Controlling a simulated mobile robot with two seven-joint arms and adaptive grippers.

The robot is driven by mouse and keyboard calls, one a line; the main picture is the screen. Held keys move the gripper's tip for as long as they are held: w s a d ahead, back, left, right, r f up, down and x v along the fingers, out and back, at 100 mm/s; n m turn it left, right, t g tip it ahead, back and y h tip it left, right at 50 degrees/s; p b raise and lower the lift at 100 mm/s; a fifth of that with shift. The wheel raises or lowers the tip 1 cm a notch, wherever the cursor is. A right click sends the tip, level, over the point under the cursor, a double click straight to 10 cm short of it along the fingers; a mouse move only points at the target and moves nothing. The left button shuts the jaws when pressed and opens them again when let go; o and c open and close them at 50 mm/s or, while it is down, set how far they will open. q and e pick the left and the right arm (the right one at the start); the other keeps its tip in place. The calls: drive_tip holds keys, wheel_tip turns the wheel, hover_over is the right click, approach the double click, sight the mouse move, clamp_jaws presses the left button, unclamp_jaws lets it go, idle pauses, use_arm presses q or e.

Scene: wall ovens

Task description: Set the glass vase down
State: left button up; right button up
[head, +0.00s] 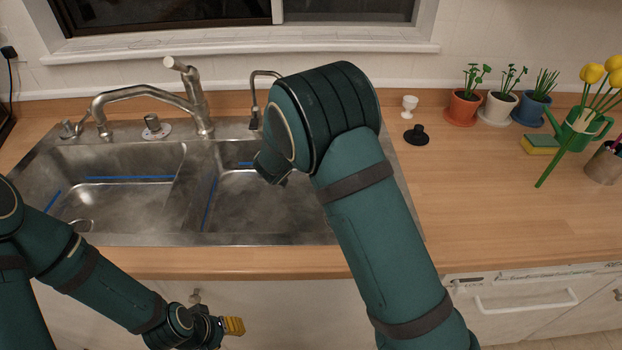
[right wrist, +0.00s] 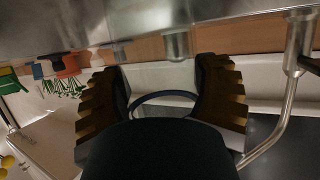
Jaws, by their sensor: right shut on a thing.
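My right gripper (right wrist: 160,103) is shut on what looks like the clear glass vase, between two ridged fingers in the right wrist view. Only a dark curved rim (right wrist: 163,94) of the vase shows clearly; my own wrist hides the lower part of that view. In the head view my right arm reaches over the right side of the sink and hides the gripper and vase. My left gripper (head: 232,326) hangs low in front of the cabinets, with yellow fingertips; its opening is unclear and nothing shows in it.
The double steel sink (head: 190,235) has a large faucet (head: 200,105) and a thin tap (head: 254,105) behind it. A white goblet (head: 409,104), a black stopper (head: 417,136), potted plants (head: 463,108) and a sponge (head: 540,144) line the back right. The wooden counter (head: 480,205) is clear nearer the front.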

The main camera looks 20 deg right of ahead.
wheel_tip(320, 180, down, 9)
drive_tip(key=shift+r+b, duration=0.15)
drive_tip(key=shift+b, duration=1)
drive_tip(key=shift+f, duration=0.25)
drive_tip(key=o, duration=1.3)
drive_tip(key=shift+r, duration=0.15)
drive_tip(key=shift+s+a+r, duration=0.15)
drive_tip(key=shift+a+r, duration=0.05)
drive_tip(key=p+v, duration=0.2)
drive_tip(key=v, duration=0.9)
drive_tip(key=shift+s+a+r, duration=0.15)
drive_tip(key=shift+s, duration=0.05)
